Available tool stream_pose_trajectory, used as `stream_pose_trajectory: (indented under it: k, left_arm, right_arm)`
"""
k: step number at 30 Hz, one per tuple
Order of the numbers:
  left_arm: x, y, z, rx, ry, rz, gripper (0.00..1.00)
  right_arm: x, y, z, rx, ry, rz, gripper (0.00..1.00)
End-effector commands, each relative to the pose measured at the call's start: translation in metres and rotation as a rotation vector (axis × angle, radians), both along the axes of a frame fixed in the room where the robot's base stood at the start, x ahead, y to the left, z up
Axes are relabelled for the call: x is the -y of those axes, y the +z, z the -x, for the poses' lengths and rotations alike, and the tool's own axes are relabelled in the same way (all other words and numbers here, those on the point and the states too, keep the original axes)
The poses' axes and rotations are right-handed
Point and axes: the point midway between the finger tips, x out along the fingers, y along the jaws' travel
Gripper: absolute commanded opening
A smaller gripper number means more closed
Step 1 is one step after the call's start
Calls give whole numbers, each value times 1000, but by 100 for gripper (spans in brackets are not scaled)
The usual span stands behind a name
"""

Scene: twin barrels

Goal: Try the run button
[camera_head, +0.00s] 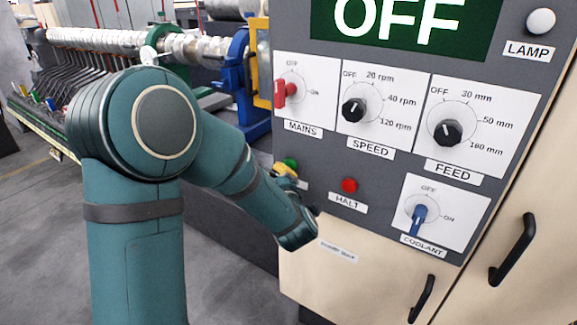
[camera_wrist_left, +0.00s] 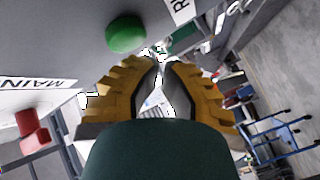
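The green button (camera_head: 290,162) sits low on the left of the grey control panel, under the MAINS switch. In the left wrist view the green button (camera_wrist_left: 126,33) is at the top, beside a white label cut off after "R". My left gripper (camera_head: 285,171), with yellow fingers, is just below the green button in the head view and partly hidden by my arm. In the left wrist view its fingertips (camera_wrist_left: 161,60) come together and hold nothing. They look apart from the button, but the distance is unclear. My right gripper is in neither view.
The display (camera_head: 405,28) reads OFF. The red MAINS switch (camera_head: 284,93), black SPEED knob (camera_head: 355,109), FEED knob (camera_head: 448,132), red HALT button (camera_head: 349,185) and blue COOLANT switch (camera_head: 418,216) surround the area. Door handles (camera_head: 512,250) stick out below. Machinery stands behind.

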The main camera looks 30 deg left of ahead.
Motion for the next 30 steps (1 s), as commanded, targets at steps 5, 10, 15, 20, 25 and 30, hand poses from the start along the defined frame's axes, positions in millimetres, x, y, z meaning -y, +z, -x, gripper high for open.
stream_pose_trajectory:
  k: [5,10,15,20,25,30]
  left_arm:
    - [1,-1,-6,1,-1,0,0]
    - [1,0,-8,1,-1,0,0]
    - [1,0,-8,0,0,0,0]
    - [1,0,-8,0,0,0,0]
    - [1,0,-10,0,0,0,0]
    - [1,0,-12,0,0,0,0]
  right_arm:
    - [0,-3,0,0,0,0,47]
    - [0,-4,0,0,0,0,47]
    - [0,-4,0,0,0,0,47]
    - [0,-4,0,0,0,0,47]
    - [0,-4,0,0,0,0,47]
    - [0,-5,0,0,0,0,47]
